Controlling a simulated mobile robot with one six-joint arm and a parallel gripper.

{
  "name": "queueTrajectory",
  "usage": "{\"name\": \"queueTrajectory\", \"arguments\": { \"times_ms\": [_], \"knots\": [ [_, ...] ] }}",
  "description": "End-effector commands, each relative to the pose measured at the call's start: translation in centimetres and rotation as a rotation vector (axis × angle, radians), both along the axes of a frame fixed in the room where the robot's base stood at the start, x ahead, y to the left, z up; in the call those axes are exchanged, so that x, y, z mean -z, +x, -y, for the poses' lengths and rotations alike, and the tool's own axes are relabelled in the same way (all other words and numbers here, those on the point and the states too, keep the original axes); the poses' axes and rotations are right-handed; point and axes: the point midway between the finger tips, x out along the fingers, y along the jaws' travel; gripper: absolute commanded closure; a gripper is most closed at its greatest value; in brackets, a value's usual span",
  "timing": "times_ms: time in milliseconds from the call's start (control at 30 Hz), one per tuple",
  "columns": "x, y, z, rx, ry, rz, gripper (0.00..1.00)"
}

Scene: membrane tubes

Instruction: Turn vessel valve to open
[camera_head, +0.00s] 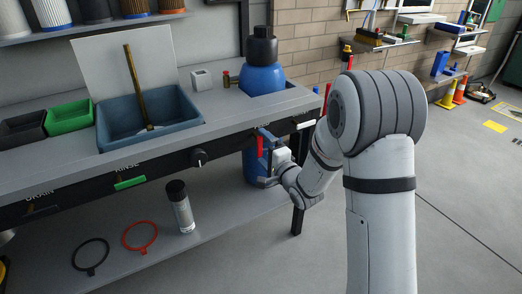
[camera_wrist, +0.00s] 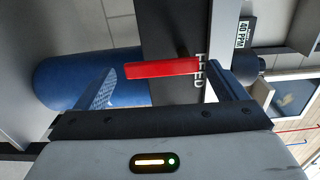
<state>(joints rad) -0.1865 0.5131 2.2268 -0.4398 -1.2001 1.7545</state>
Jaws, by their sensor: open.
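A red lever handle (camera_head: 260,146) sits on the dark front panel of the bench, below the blue vessel (camera_head: 262,80). In the wrist view the red handle (camera_wrist: 160,68) lies lengthwise between my fingertips, beside a partly hidden white label that seems to read FEED. My gripper (camera_head: 266,159) is at the panel, close to the handle. In the wrist view my gripper (camera_wrist: 164,78) is open, with one finger on each side of the handle's ends. I cannot tell whether the fingers touch it. A small fitting with red (camera_head: 227,79) stands left of the vessel.
A blue basin (camera_head: 150,116) and a green bin (camera_head: 69,116) are on the bench. A black knob (camera_head: 199,158) and a green handle (camera_head: 130,183) are on the panel to the left. A bottle (camera_head: 181,208) stands on the lower shelf.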

Motion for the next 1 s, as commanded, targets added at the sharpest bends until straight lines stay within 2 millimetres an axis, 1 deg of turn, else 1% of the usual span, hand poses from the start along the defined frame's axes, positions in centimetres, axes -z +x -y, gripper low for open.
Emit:
{"name": "queueTrajectory", "arguments": {
  "times_ms": [167, 267, 500, 700, 833, 1000],
  "knots": [
    [-0.1, 0.0, 0.0, 0.000, 0.000, 0.002, 0.08],
    [-0.2, -0.6, 0.5, 0.001, -0.001, 0.001, 0.08],
    [-0.2, -4.0, 2.7, 0.002, 0.001, -0.001, 0.08],
    [-0.1, -6.1, 4.1, 0.001, -0.001, -0.001, 0.08],
    [-0.1, -6.6, 4.4, 0.001, 0.001, 0.001, 0.08],
    [0.0, -6.6, 4.4, 0.000, 0.001, 0.001, 0.08]
  ]
}}
